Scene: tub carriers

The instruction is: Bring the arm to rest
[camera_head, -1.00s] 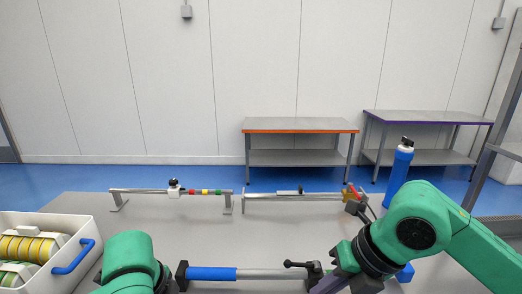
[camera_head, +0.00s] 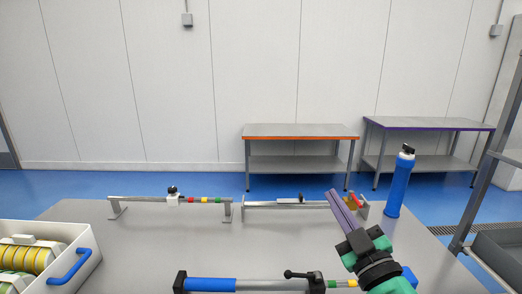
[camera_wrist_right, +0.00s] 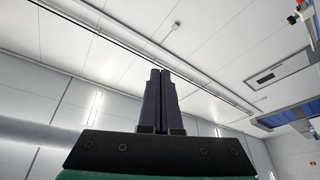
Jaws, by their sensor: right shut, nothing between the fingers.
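My right gripper (camera_head: 338,199) points up and away over the right part of the grey table (camera_head: 255,250) in the head view. Its two dark purple fingers are together, with nothing between them. In the right wrist view the shut fingers (camera_wrist_right: 159,78) stand against the wall and ceiling. My right arm is green and comes in from the bottom right. My left gripper and arm are not visible in the head view now.
A white tub (camera_head: 84,250) with a blue handle stands at the left. Two rail fixtures (camera_head: 140,198) (camera_head: 262,204) stand at the back of the table. A blue-and-grey bar (camera_head: 262,285) lies in front. A blue bottle (camera_head: 398,186) stands at the right. Orange-edged (camera_head: 300,131) and purple-edged benches (camera_head: 420,123) stand behind.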

